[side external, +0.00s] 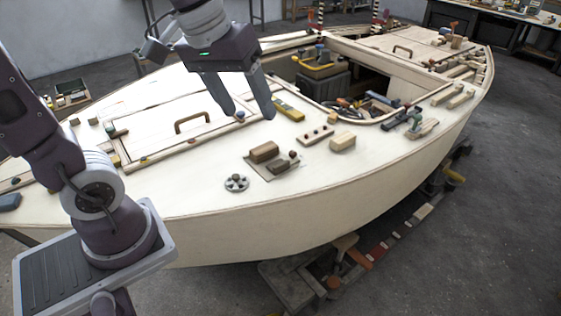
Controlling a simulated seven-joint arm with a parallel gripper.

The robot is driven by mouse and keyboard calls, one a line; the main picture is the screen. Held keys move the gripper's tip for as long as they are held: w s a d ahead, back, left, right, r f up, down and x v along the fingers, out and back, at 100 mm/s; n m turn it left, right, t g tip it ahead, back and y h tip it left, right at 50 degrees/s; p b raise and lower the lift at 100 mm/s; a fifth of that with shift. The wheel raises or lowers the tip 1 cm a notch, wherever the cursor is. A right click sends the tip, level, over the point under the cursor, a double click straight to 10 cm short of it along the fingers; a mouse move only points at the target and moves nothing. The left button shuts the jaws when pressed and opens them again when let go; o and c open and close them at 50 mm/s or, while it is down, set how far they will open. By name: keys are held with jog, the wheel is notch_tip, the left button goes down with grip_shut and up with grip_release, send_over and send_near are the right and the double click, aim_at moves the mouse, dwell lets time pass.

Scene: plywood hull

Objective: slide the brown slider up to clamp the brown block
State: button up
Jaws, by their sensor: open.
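A brown block (264,152) lies on a thin grey plate (262,171) on the pale hull deck. A smaller brown piece, which looks like the brown slider (281,166), sits on the same plate just in front of the block, a little to the right. A small dark knob shows beside it. Whether the slider touches the block is too small to tell. My gripper (249,115) points down above the deck, behind the block in the picture. Its two fingers are apart with nothing between them.
A grey round wheel-like part (236,183) lies left of the plate. A strip with dark pegs (316,137) and a light wooden block (342,142) lie to the right. A yellow tool (289,110) lies near my gripper. A brown handle (192,122) stands on the hatch.

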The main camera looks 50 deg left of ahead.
jog(key=w+a+f+n+g, duration=0.1)
jog(key=w+a+f+n, duration=0.2)
jog(key=w, duration=0.3)
jog(key=w+a+f+n+g, duration=0.1)
jog(key=w+a+f+n, duration=0.2)
jog(key=w+f, duration=0.15)
jog(key=n+g, duration=0.2)
jog(key=n, duration=0.4)
send_near(281, 163)
jog(key=shift+d+f, duration=0.25)
jog(key=shift+d, duration=0.25)
jog(key=shift+n, duration=0.3)
notch_tip(281, 163, down, 8)
jog(key=shift+a+f, duration=0.1)
jog(key=shift+a, duration=0.1)
grip_shut()
